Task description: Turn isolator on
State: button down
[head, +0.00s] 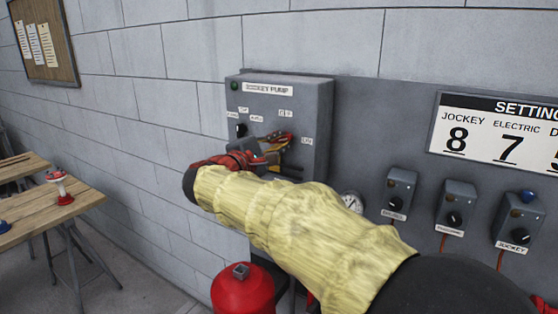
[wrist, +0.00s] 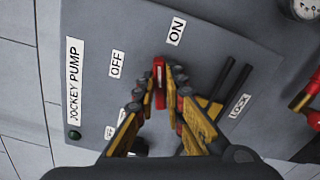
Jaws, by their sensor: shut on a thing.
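The grey jockey pump panel (head: 240,165) is on the block wall in the head view and fills most of the wrist view. Its isolator has a red handle (wrist: 160,86) in the wrist view, below the ON label (wrist: 176,31) and to the right of the OFF label (wrist: 116,64). The handle points up in that picture, between the two labels. My gripper (wrist: 160,76) has its yellow and black fingers on either side of the handle and is shut on it. In the head view my gripper (head: 274,146) and sleeved arm hide the isolator.
A LOCK label (wrist: 239,106) and two dark bars (wrist: 232,77) are right of the isolator in the wrist view. A gauge (head: 352,202) and several small switch boxes (head: 456,206) are at right. A red cylinder (head: 240,293) stands below. Wooden tables (head: 40,222) are at left.

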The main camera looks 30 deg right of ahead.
jog(key=shift+f+m+b, duration=0.15)
jog(key=shift+m+b, duration=0.85)
jog(key=shift+b, duration=0.4)
jog(key=shift+f+m+b, duration=0.1)
jog(key=shift+m+b, duration=0.9)
jog(key=shift+b, duration=0.4)
jog(key=c, duration=2)
grip_release()
jog(key=shift+r, duration=0.1)
jog(key=shift+o, duration=0.8)
jog(key=shift+s+a, duration=0.1)
jog(key=v, duration=1.1)
jog(key=shift+s+a, duration=0.2)
jog(key=shift+a, duration=0.15)
